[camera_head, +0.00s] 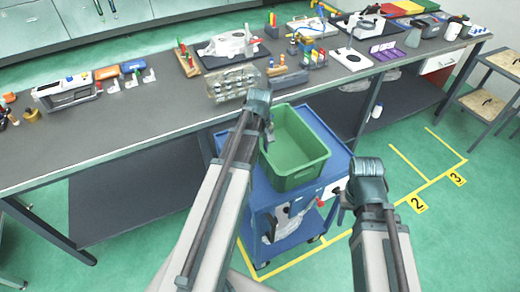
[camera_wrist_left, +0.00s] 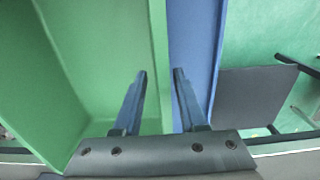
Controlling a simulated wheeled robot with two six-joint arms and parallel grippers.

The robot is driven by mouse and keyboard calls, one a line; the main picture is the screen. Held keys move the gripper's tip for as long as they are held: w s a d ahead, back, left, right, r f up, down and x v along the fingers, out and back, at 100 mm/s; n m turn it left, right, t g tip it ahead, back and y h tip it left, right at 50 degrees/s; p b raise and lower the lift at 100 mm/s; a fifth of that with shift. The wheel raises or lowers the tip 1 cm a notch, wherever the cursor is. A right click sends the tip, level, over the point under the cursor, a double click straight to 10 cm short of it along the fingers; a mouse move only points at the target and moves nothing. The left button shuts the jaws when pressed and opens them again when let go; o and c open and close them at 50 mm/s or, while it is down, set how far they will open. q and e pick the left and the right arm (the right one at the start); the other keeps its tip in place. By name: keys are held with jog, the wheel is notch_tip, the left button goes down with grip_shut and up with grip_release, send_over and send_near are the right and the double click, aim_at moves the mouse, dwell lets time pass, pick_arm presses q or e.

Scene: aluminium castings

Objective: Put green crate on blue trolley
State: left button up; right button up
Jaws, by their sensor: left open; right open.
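The green crate (camera_head: 302,175) is empty and sits upright on the top of the blue trolley (camera_head: 263,197). My left gripper (camera_head: 268,138) is at the crate's left wall in the head view, with its jaws open. In the left wrist view, the open fingers of the left gripper (camera_wrist_left: 161,72) stand on either side of the crate wall (camera_wrist_left: 158,45), with the trolley's blue top (camera_wrist_left: 191,40) beyond it. Contact with the wall cannot be told. My right gripper (camera_head: 368,172) is open and empty, to the right of the crate and apart from it; its fingertips are hard to make out.
A long grey workbench (camera_head: 130,125) runs behind the trolley, holding castings, tools and a clear box (camera_head: 232,85). Yellow floor lines with number marks (camera_head: 418,204) lie to the right. Wooden-topped stools (camera_head: 482,103) stand at the far right.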

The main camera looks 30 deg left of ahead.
pick_arm(q)
notch_tip(320, 180, up, 9)
jog(key=p, duration=0.7)
jog(key=shift+p, duration=0.35)
jog(key=shift+f, duration=0.1)
jog(key=shift+s+d, duration=0.1)
jog(key=shift+d, duration=0.05)
jog(key=s+d+m, duration=0.6)
jog(key=d+m, duration=0.1)
jog(key=d, duration=0.4)
jog(key=s+d+m+y, duration=0.1)
jog(key=s+d+m, duration=0.6)
jog(key=d, duration=0.4)
jog(key=shift+d, duration=0.25)
